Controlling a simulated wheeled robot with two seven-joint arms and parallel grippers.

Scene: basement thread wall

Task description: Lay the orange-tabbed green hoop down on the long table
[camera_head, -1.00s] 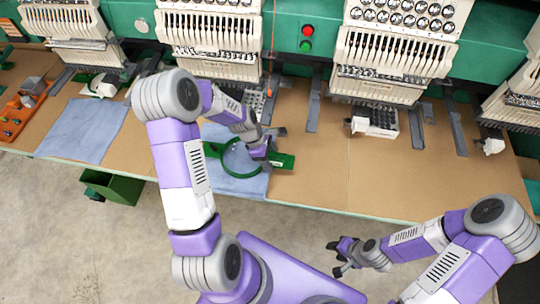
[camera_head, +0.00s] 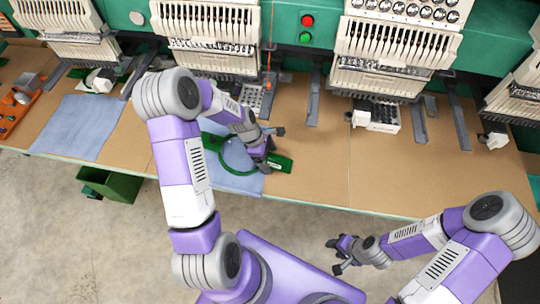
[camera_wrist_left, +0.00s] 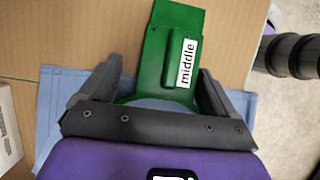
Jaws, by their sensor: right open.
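A green hoop (camera_head: 222,158) lies, as far as I can tell, flat on a blue cloth on the long table (camera_head: 330,180). Green plates stick out on its two sides. The right plate shows in the left wrist view (camera_wrist_left: 160,65) with a label reading "middle". I see no orange tab. My left gripper (camera_head: 272,147) is just over the hoop's right side. In the left wrist view its fingers (camera_wrist_left: 160,85) are spread wide, one on each side of the plate, with gaps. My right gripper (camera_head: 340,255) is open and empty, in front of the table.
Embroidery machine heads (camera_head: 390,60) line the table's back, with grey arms reaching forward. Another blue cloth (camera_head: 75,128) lies to the left, beside an orange tray (camera_head: 15,108). A green bin (camera_head: 115,186) is below the front edge. The table right of the hoop is clear.

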